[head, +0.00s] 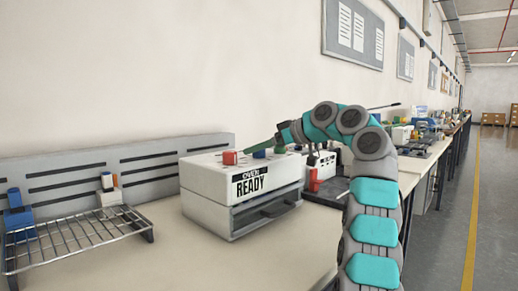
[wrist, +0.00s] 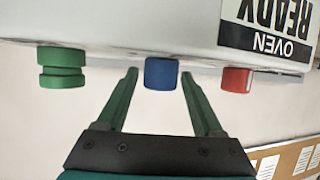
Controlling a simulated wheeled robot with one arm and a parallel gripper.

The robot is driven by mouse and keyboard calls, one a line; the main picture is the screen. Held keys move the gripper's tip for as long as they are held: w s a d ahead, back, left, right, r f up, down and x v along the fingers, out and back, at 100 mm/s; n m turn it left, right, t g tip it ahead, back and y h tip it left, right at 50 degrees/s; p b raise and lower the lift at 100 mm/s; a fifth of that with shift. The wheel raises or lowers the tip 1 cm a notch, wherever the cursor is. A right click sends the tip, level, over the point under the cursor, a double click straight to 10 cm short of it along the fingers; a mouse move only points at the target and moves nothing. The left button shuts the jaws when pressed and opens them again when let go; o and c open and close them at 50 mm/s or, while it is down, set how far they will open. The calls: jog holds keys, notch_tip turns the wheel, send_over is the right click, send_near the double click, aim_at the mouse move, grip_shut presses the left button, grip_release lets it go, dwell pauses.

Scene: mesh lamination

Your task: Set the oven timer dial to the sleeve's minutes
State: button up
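The oven (head: 212,186) is a white box labelled "OVEN READY" on the bench, with a drawer-like front and handle below. A red knob (head: 229,158), a blue knob (head: 259,153) and a green knob (head: 279,149) stand on its top. In the wrist view the oven (wrist: 200,25) appears upside down, with the green knob (wrist: 62,68), blue knob (wrist: 161,74) and red knob (wrist: 236,79) in a row. My gripper (wrist: 160,72) is open, its green fingers on either side of the blue knob with gaps visible. I cannot pick out a sleeve or dial markings.
A red object (head: 314,180) is just right of the oven. The bench front is clear.

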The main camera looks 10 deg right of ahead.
grip_shut()
dwell(0.3)
jog(key=shift+f+b, duration=0.15)
jog(key=shift+b, duration=0.25)
